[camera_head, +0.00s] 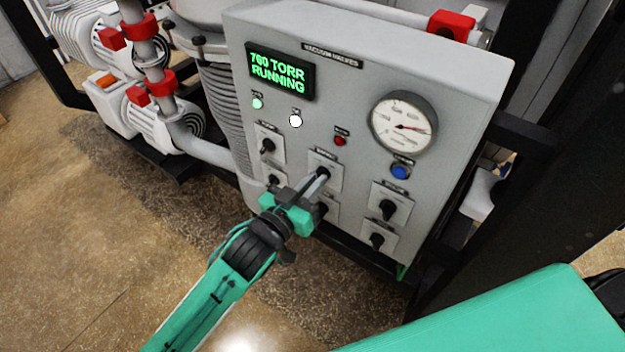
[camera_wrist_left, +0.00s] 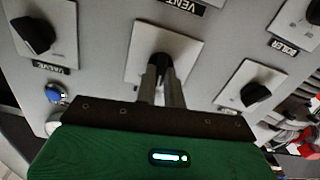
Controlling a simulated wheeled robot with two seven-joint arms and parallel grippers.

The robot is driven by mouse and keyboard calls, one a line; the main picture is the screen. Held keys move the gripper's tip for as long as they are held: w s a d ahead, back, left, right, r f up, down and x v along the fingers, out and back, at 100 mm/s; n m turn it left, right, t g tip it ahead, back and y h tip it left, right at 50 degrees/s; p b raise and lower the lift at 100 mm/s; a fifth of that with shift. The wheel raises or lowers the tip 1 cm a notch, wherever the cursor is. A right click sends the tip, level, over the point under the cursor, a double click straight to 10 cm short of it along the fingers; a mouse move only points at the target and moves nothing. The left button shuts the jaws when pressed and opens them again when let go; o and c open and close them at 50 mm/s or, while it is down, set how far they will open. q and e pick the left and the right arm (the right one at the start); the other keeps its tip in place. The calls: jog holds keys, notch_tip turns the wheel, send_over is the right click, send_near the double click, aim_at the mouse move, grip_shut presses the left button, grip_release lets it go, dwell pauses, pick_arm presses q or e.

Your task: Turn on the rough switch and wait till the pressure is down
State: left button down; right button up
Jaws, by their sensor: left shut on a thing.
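The grey control panel (camera_head: 347,65) has several black rotary switches on pale plates. My left gripper (camera_head: 322,175) is shut on the black knob of the upper middle switch (camera_head: 327,166). The wrist view shows the closed fingers (camera_wrist_left: 161,80) at that knob, in front of its plate (camera_wrist_left: 187,50). The gripper body hides this switch's label in the wrist view, and it is too small to read in the head view. The green display (camera_head: 280,71) reads "760 TORR RUNNING". The round pressure gauge (camera_head: 403,124) has its needle toward the right. My right gripper is not in view.
Close to the held switch are other switches, including one on the left (camera_head: 268,146) and one on the right (camera_head: 388,208). A blue button (camera_head: 400,172) and a red lamp (camera_head: 340,141) are nearby. Pumps and pipes with red clamps (camera_head: 163,84) stand at left.

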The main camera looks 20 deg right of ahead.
pick_arm(q)
jog(key=shift+d+m+p, duration=0.1)
jog(key=shift+m+p, duration=0.5)
jog(key=shift+m, duration=3.1)
jog(key=c, duration=1.5)
grip_release()
jog(key=shift+s, duration=0.1)
